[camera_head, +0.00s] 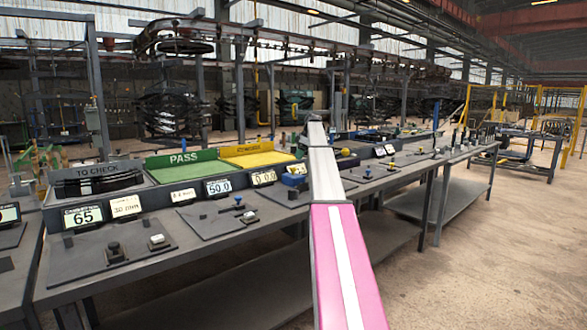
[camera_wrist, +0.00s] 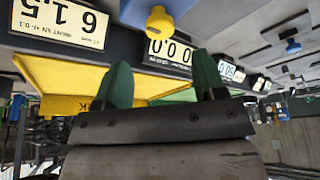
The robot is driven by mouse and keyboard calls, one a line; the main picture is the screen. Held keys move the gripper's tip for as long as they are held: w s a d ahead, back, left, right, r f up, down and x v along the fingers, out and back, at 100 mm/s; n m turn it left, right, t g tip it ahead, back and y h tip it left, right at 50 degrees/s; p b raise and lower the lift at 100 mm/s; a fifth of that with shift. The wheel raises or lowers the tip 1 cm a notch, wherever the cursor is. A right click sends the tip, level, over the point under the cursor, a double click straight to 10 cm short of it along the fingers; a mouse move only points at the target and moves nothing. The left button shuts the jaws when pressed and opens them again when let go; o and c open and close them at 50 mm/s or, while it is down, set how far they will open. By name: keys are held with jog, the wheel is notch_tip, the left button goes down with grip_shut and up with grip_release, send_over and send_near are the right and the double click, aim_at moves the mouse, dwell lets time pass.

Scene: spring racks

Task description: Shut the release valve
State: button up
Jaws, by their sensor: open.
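I cannot tell for sure which fitting is the release valve. Candidates are small coloured knobs on dark bench plates. In the wrist view, which looks upside down, a yellow knob (camera_wrist: 158,20) stands beyond my fingertips and a blue knob (camera_wrist: 293,47) is at the right. In the head view, a blue-handled fitting (camera_head: 238,201) sits on a plate left of my arm.
A long grey bench (camera_head: 190,258) carries several plates and number displays (camera_head: 218,187). Behind these are a green PASS tray (camera_head: 181,158) and a yellow tray (camera_head: 258,160), which also shows close to my fingers (camera_wrist: 60,85). The floor (camera_head: 480,260) at right is clear.

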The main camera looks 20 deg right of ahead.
aim_at(293, 168)
jog(key=x, duration=0.7)
jog(key=shift+f, duration=0.2)
jog(key=c, duration=0.9)
